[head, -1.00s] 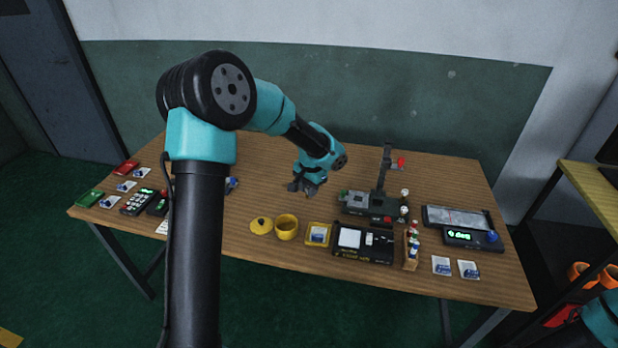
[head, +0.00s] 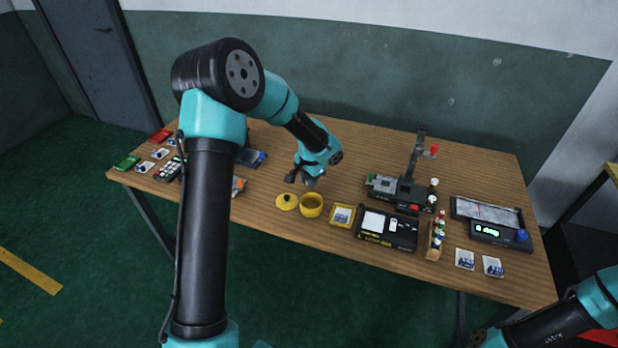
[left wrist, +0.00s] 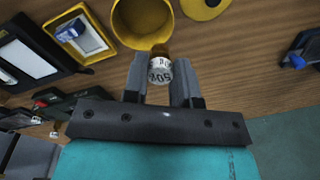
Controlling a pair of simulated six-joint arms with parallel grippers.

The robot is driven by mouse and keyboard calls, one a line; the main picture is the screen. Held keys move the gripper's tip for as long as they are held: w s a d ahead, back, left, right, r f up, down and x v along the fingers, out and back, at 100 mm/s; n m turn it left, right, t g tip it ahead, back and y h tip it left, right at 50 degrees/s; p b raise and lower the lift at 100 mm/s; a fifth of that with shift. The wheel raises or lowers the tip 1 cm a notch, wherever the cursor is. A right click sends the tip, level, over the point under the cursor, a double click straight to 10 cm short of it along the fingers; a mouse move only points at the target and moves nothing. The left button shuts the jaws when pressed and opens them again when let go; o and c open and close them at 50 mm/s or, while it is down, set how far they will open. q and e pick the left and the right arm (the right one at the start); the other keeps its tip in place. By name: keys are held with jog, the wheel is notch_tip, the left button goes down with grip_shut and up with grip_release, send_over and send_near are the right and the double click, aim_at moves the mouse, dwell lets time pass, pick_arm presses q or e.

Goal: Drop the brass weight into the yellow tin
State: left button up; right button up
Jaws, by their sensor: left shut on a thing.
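The open yellow tin (head: 311,205) stands near the front of the wooden table, with its round yellow lid (head: 287,201) lying flat to its left. My left gripper (head: 305,181) is just behind the tin in the head view. In the left wrist view, my left gripper (left wrist: 161,82) is shut on the brass weight (left wrist: 160,71), which has a pale label with dark lettering. The weight is close to the rim of the yellow tin (left wrist: 143,22), not inside it. The head view is too small to show the weight. My right gripper is out of view.
A yellow tray (head: 343,216) with a packet and a black device (head: 388,229) lie right of the tin. A grey machine with an upright post (head: 398,191) stands behind them. A digital scale (head: 500,234) is at the right. The table behind the left gripper is clear.

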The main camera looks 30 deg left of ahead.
pick_arm(q)
jog(key=shift+f, duration=2.55)
jog(key=o, duration=1)
jog(key=shift+r, duration=0.1)
jog(key=r, duration=0.5)
jog(key=d+r, duration=0.1)
jog(key=r, duration=1.1)
jog(key=shift+s+d+r, duration=0.1)
jog(key=shift+s+d, duration=0.05)
jog(key=shift+s, duration=0.05)
